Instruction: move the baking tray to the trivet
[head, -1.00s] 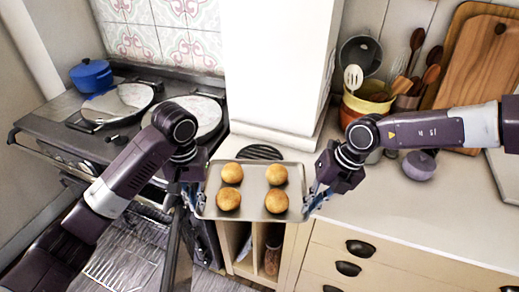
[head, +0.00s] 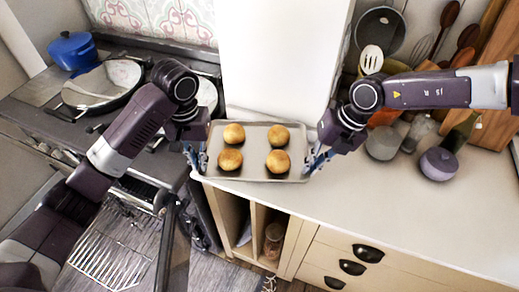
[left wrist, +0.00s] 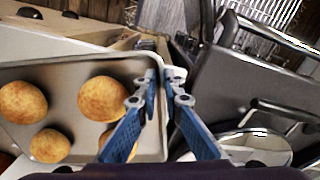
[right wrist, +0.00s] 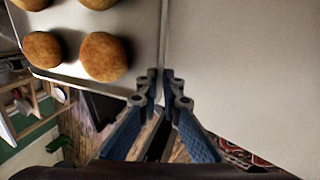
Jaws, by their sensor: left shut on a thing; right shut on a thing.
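The grey baking tray (head: 255,152) carries several round golden buns (head: 231,160) and looks level over the front part of the counter. My left gripper (head: 197,160) is shut on its left rim; the left wrist view shows those fingers (left wrist: 160,82) at the tray's edge. My right gripper (head: 317,160) is shut on its right rim, and the right wrist view shows those fingers (right wrist: 165,78) there. The trivet is not visible now; the tray covers the spot where it showed earlier. I cannot tell whether the tray touches anything below.
The white chimney column (head: 285,60) rises just behind the tray. The stove (head: 60,130) with a blue pot (head: 72,50) is at left, its oven rack (head: 115,245) out below. The counter (head: 400,215) at front right is clear.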

